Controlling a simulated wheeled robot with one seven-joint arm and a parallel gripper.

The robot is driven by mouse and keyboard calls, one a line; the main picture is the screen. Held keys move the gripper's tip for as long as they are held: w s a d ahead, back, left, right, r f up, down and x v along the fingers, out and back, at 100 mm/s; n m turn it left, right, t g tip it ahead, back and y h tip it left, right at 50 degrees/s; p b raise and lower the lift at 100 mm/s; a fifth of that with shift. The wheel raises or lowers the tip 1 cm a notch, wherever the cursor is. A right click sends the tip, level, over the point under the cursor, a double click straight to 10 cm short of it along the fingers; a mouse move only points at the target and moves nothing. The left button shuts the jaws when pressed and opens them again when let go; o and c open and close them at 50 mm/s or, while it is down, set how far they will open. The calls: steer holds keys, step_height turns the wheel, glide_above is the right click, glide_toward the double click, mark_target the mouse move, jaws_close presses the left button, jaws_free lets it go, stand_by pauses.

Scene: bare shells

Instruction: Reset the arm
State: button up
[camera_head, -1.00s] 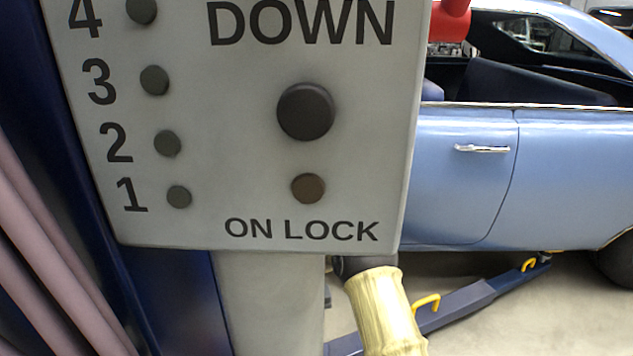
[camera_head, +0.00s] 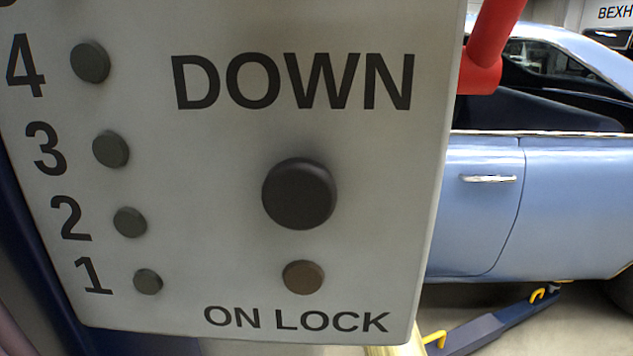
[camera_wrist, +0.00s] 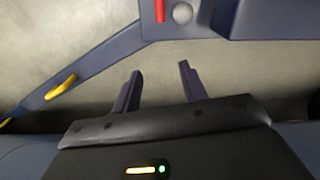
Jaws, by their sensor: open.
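My gripper (camera_wrist: 160,88) shows in the wrist view with its two dark fingers apart and nothing between them. It hangs over a pale floor (camera_wrist: 95,35), close to a dark blue steel beam that crosses the upper part of that view. The head view does not show the gripper. There, a yellowish tubular piece (camera_head: 395,345), which may be part of my arm, shows only its top below the panel.
A grey control panel (camera_head: 225,140) marked DOWN and ON LOCK, with round dark buttons, fills the head view's left and middle. A red part (camera_head: 490,50) juts beside it. A blue car (camera_head: 560,200) stands behind at right, above a blue lift arm (camera_head: 500,320).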

steer(key=w+d+r+m+t+p, duration=0.1)
steer(key=d+r+t+p, duration=0.1)
steer(key=d+r+p, duration=0.9)
steer(key=w+d+r+m+t+y+p, duration=0.1)
steer(key=d+r+m+t+p, duration=0.3)
steer(key=r, duration=1.4)
steer(key=w+d+r+n+g+p, duration=0.1)
steer(key=d+r+p, duration=0.5)
steer(key=d+r, duration=0.6)
steer(key=s+d+r+m+t+h+p, duration=0.1)
steer(key=s+r+t+p, duration=0.15)
steer(key=r+p, duration=0.7)
steer(key=s+d+r+t+h+p, duration=0.1)
steer(key=s+r+t+p, duration=0.15)
steer(key=r, duration=1.45)
steer(key=s+a+f+n+g+p, duration=0.1)
steer(key=s+a+f+g+p, duration=0.1)
steer(key=s, duration=0.6)
steer(key=s+a+f+n+g+p, duration=0.1)
steer(key=s+a+f+g+p, duration=0.1)
steer(key=s+a, duration=0.4)
steer(key=s+a+f+n+g+p, duration=0.1)
steer(key=s+a+f+g+p, duration=0.1)
steer(key=s, duration=0.9)
step_height(320, 180, down, 4)
steer(key=shift+s+a+r+g+y+p, duration=0.35)
steer(key=shift+a+g, duration=0.45)
steer(key=shift+a, duration=0.45)
steer(key=shift+f, duration=0.15)
